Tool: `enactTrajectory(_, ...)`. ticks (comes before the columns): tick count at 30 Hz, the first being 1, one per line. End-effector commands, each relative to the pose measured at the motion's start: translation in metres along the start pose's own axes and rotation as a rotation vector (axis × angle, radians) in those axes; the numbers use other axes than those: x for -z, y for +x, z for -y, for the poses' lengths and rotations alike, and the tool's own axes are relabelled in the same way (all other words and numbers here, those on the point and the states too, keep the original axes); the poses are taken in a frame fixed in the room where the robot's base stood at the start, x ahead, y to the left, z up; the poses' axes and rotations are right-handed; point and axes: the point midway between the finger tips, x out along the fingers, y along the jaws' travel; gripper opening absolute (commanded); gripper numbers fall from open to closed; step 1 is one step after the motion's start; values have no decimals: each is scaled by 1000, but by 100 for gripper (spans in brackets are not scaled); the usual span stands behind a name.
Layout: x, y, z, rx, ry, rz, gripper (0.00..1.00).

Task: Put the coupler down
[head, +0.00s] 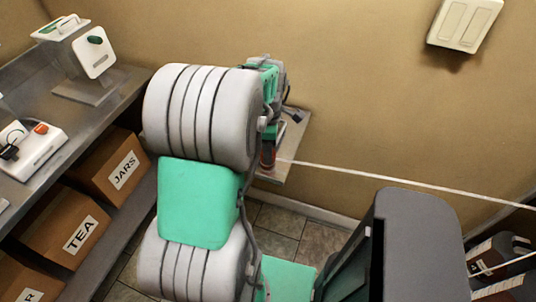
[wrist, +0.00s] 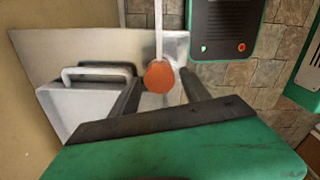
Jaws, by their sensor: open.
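An orange round piece, which looks like the coupler (wrist: 160,77), shows in the wrist view at the end of a pale line. It lies over a light metal shelf (wrist: 95,45), between my two dark fingers. My gripper (wrist: 162,88) is open around it, with a finger on each side. I cannot tell whether it rests on the shelf or touches a finger. In the head view my arm hides most of my gripper and of the shelf (head: 298,148). A small orange-red patch shows there beside the arm.
A pale line (head: 400,181) stretches from the shelf to the right edge. A white box with a handle (wrist: 75,105) stands left of my fingers. A metal counter (head: 95,105) with devices is at left, above cardboard boxes (head: 118,168). A switch plate (head: 464,24) is on the wall.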

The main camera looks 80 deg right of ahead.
Motion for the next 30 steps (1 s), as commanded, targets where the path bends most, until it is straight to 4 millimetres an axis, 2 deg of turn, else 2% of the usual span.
enactTrajectory(3,4,22,0,5,1,0,55)
enactTrajectory(6,3,35,-1,2,1,0,55)
enactTrajectory(13,3,38,-1,-1,1,0,55)
enactTrajectory(30,4,38,-1,-1,1,0,9)
